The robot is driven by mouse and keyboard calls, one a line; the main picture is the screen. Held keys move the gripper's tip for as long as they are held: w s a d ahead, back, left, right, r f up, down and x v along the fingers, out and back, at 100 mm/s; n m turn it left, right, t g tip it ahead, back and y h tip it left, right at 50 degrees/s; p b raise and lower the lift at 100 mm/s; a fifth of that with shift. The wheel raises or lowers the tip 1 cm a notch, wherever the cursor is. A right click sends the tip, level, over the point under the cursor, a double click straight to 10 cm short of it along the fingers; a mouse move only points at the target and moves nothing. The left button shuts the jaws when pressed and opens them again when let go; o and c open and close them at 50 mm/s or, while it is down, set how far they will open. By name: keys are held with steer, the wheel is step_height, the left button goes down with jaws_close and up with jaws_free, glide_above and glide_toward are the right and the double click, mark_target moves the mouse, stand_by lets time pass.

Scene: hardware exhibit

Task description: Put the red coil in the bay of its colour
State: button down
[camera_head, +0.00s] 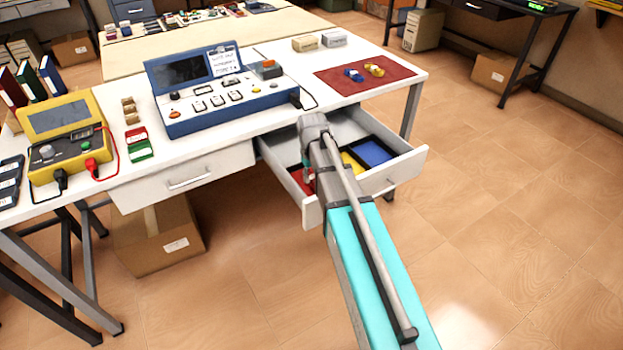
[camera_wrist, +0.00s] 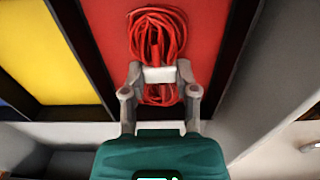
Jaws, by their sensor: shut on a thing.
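The red coil (camera_wrist: 158,38) is a bundle of red cable with a white band round its middle. In the wrist view it is over the red bay (camera_wrist: 108,25). My gripper (camera_wrist: 160,78) is shut on the coil at the white band. I cannot tell whether the coil touches the bay floor. In the head view my arm hides most of the coil and gripper. The red bay (camera_head: 298,180) shows at the left of the open drawer (camera_head: 409,160). The yellow bay (camera_head: 350,164) is in the middle and the blue bay (camera_head: 373,152) is at the right.
Dark dividers separate the bays. The white table (camera_head: 225,119) carries a blue console (camera_head: 215,105) and a yellow meter (camera_head: 65,135). A cardboard box (camera_head: 155,240) stands below.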

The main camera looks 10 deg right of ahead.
mark_target(312, 177)
steer(key=shift+f, duration=0.15)
steer(key=shift+c, duration=1.9)
jaws_free()
step_height(312, 177, up, 12)
steer(key=p, duration=1.2)
steer(key=shift+r, duration=0.2)
steer(key=s+m, duration=0.3)
steer(key=s, duration=1.3)
steer(key=shift+m, duration=0.3)
steer(key=shift+a, duration=0.1)
